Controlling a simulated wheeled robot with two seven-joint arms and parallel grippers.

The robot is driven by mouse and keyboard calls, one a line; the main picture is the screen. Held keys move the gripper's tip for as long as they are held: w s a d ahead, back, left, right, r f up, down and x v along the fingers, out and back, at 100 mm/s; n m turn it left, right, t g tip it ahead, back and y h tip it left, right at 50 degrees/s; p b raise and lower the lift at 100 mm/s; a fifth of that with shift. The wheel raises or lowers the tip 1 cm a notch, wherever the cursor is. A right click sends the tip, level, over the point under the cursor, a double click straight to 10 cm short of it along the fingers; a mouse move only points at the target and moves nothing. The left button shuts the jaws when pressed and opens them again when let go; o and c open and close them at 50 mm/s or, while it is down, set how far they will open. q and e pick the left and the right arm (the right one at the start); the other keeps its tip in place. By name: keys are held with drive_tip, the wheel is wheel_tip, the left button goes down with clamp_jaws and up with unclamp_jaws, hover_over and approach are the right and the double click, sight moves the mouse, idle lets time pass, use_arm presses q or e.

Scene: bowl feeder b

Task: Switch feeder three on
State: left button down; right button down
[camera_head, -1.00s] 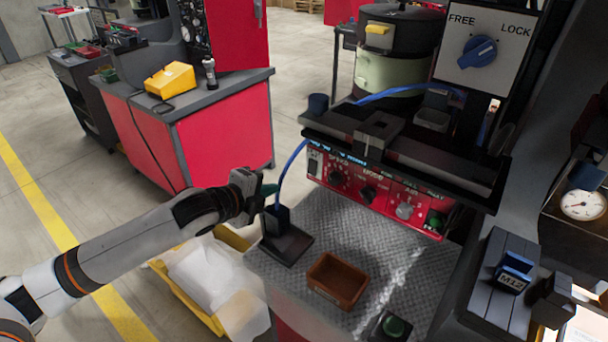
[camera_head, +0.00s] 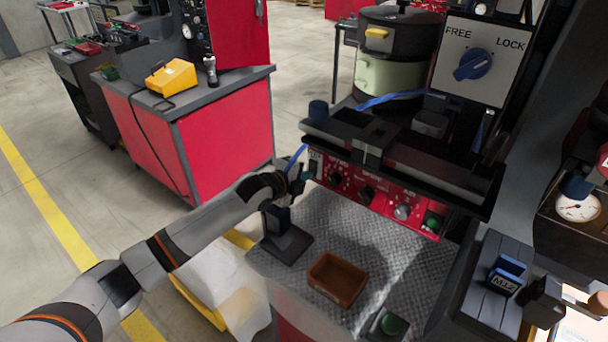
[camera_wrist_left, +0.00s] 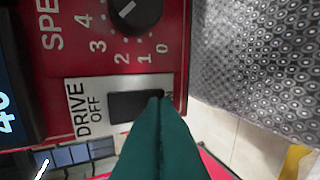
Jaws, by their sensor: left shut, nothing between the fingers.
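The feeder's red control panel (camera_head: 385,203) has dark knobs and a green button, under a black linear track (camera_head: 400,160). In the left wrist view, the black drive rocker switch (camera_wrist_left: 125,106) sits in a pale plate marked DRIVE and OFF, below a speed knob (camera_wrist_left: 135,12). My left gripper (camera_head: 303,173) is at the panel's left end. Its green fingers (camera_wrist_left: 157,105) are shut and empty, and their tips overlap the rocker's end away from OFF. The marking there is mostly hidden. I cannot tell whether they touch. My right gripper is not in view.
A brown tray (camera_head: 338,279) and a black stand (camera_head: 286,243) are on the textured metal plate below the panel. A FREE/LOCK selector (camera_head: 473,64) is above right. A blue M12 block (camera_head: 507,274) stands at right. A red workbench (camera_head: 225,135) is behind left.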

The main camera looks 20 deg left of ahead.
use_arm(q)
drive_tip(key=shift+w+r+t+p, duration=0.2)
drive_tip(key=shift+r+t+p, duration=0.15)
drive_tip(key=shift+r, duration=0.55)
idle(0.5)
